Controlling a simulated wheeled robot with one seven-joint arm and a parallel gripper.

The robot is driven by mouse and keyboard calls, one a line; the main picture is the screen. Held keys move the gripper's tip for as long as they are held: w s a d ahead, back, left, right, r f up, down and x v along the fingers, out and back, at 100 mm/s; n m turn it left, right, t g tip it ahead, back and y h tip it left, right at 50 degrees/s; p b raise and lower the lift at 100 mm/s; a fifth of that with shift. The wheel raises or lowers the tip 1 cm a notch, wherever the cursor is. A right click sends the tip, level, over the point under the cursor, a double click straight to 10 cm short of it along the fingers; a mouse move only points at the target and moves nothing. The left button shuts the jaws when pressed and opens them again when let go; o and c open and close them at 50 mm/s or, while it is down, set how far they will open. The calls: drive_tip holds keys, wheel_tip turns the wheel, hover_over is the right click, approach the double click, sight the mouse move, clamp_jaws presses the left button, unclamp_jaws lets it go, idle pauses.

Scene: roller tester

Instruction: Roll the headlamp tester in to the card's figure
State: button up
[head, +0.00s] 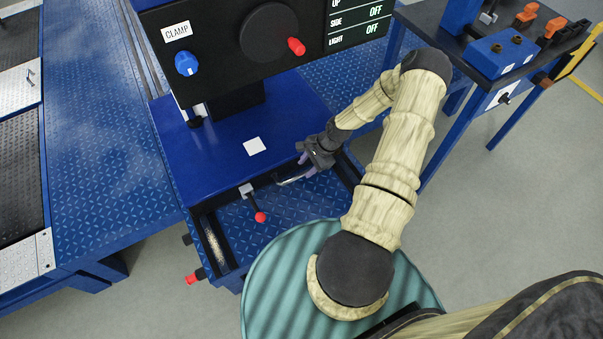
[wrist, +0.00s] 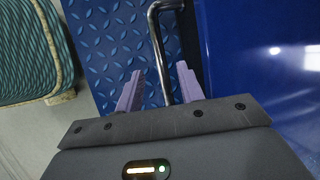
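A blue unit (head: 195,135) carries a black panel (head: 215,50) with a "CLAMP" label, a blue knob (head: 186,63), a red-tipped lever (head: 296,46) and a display (head: 355,22) reading OFF on its visible lines. I cannot tell for sure that this is the headlamp tester. A metal handle (head: 291,181) juts from its front edge; in the wrist view the handle (wrist: 156,42) runs between my two purple fingers. My gripper (head: 305,165) is open there, with gaps beside the bar (wrist: 160,85). No figure is readable on the small white square (head: 255,146).
A red-ball lever (head: 260,216) hangs from the front edge, left of the handle. A side rail (head: 212,243) and a red-capped part (head: 194,277) lie lower left. A ribbed green round surface (head: 270,285) is close below. A bench (head: 450,40) with blue and orange parts stands upper right.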

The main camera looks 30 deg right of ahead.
sight(299, 175)
drive_tip(key=x, duration=0.4)
drive_tip(key=shift+a+f, duration=0.1)
drive_tip(key=shift+f, duration=0.25)
clamp_jaws()
